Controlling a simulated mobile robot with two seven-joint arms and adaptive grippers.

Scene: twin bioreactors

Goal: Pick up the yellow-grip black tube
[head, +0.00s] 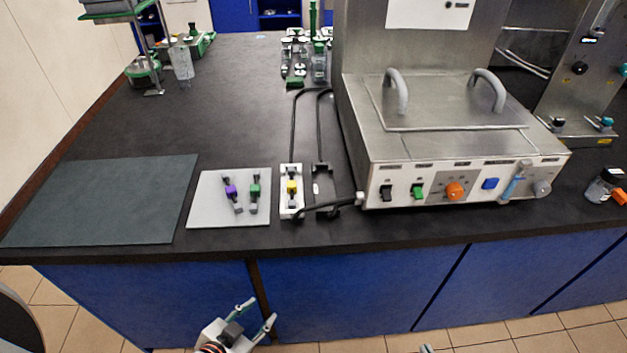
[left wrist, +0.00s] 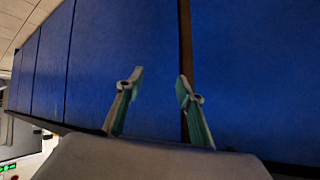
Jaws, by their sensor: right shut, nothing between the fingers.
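The yellow-grip black tube (head: 292,187) is seated in a white upright-lying holder (head: 291,212) on the black bench, left of the steel unit. Its yellow grip faces up. My left gripper (head: 258,311) is open and empty, low in front of the blue cabinet fronts, below the bench edge and well apart from the tube. The left wrist view shows its two fingers (left wrist: 157,88) spread before the blue panels, with nothing between them. Only a small tip of my right gripper (head: 426,348) shows at the bottom edge; it is shut and empty.
A light grey pad (head: 210,207) holds a purple-grip piece (head: 231,191) and a green-grip piece (head: 254,191). A dark mat (head: 100,200) lies at left. Black hoses (head: 293,125) loop behind the holder. The steel unit (head: 460,150) stands close on the right.

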